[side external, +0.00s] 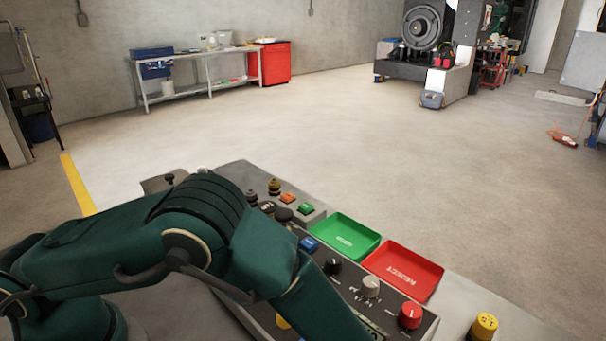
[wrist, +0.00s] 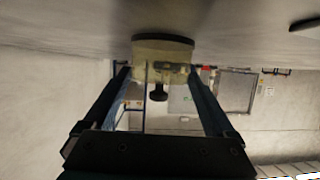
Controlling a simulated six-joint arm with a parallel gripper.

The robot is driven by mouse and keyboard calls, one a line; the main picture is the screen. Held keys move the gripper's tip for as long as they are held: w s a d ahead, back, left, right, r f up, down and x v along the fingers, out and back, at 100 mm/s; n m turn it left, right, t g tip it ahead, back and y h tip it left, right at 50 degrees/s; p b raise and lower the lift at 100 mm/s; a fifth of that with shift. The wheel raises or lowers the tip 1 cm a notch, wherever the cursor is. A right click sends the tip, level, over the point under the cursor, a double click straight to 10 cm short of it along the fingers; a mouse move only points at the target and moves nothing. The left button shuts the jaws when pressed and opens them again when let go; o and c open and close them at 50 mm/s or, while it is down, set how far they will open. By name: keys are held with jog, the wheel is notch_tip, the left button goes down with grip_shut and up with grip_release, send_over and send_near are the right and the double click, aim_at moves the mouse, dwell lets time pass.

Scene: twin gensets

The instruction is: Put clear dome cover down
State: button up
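The clear dome cover (wrist: 163,50) is a pale, see-through, round piece with a dark rim and a black knob (wrist: 158,93). The wrist view looks upside down, with the grey surface at the top. The cover's rim is toward that surface and its knob points away from it. My gripper (wrist: 160,75) has one finger on each side of the cover and appears shut on it. I cannot tell whether the rim touches the surface. In the side view the cover and my gripper are out of frame, and my green arm fills the lower left.
A grey control panel (side external: 338,285) with several knobs and buttons stands beside my arm. A bench (side external: 205,85) and machine (side external: 425,55) stand far back. The floor between is clear.

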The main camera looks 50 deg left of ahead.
jog(key=shift+a+r, duration=0.2)
jog(key=shift+r, duration=0.1)
jog(key=v, duration=1.1)
jog(key=shift+a+r, duration=0.1)
jog(key=w+a+r+n+t+y, duration=0.1)
jog(key=w+a+t, duration=0.1)
jog(key=w+a, duration=0.1)
jog(key=w+a+r+n+t+y, duration=0.2)
jog(key=w+a, duration=0.1)
jog(key=w, duration=0.1)
jog(key=w+a+r+n+t+y, duration=0.1)
jog(key=w+a+t, duration=0.2)
jog(key=w, duration=0.1)
jog(key=shift+w+a+r+n+y, duration=0.1)
jog(key=shift+r+n+y, duration=0.2)
jog(key=shift+r, duration=0.1)
jog(key=s+a+r+n+y, duration=0.2)
jog(key=a+n+y, duration=0.25)
jog(key=a, duration=0.55)
jog(key=s+a+r+n+y, duration=0.1)
jog(key=a+r+n+y, duration=0.3)
jog(key=a, duration=0.5)
jog(key=s+a+f+n+g, duration=0.1)
jog(key=s+n, duration=0.3)
jog(key=s, duration=0.6)
jog(key=shift+a+f+g, duration=0.4)
jog(key=shift+f+g, duration=0.05)
jog(key=shift+g, duration=0.15)
